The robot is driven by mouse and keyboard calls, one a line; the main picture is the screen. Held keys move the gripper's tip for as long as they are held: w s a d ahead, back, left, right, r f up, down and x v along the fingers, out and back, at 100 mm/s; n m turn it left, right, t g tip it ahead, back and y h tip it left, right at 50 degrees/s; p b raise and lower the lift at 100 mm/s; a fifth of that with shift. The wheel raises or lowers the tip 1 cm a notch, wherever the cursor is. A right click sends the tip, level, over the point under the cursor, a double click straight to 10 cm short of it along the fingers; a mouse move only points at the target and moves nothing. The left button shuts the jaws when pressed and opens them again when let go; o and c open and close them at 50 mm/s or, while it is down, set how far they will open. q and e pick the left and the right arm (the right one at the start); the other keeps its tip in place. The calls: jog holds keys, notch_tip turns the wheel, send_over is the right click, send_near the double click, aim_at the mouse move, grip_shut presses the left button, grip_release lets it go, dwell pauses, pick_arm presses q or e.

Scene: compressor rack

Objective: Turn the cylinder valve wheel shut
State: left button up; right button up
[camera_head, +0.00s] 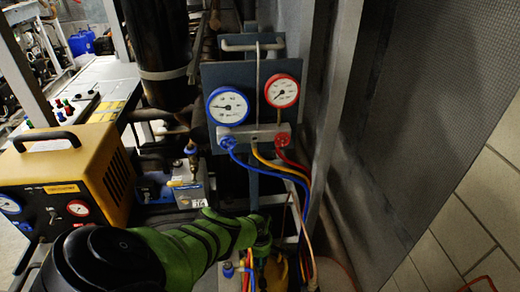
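My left arm comes in from the lower left, and its green-covered end reaches to the bottom middle. My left gripper (262,240) is small and dark there, just above a yellow cylinder top (273,274). I cannot make out its fingers or whether they touch anything. I cannot clearly see a valve wheel; the gripper and hoses cover that spot. A small blue fitting (228,270) shows just left of the cylinder top. My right gripper is not in view.
A gauge panel (241,79) with blue and red gauges stands behind the cylinder. Blue, yellow and red hoses (301,190) hang from it close to my gripper. A yellow machine (115,175) stands left. A grey mesh wall (430,110) bounds the right.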

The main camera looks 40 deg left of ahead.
pick_arm(q)
jog(key=m, duration=0.5)
jog(key=shift+s+a+f, duration=0.1)
jog(key=shift+s+a, duration=0.15)
jog(key=shift+s, duration=0.1)
jog(key=shift+a+m, duration=0.1)
jog(key=shift+m, duration=0.5)
jog(key=shift+a, duration=0.15)
jog(key=o, duration=1.2)
jog(key=shift+c, duration=0.2)
jog(key=shift+w, duration=0.2)
jog(key=shift+d, duration=0.25)
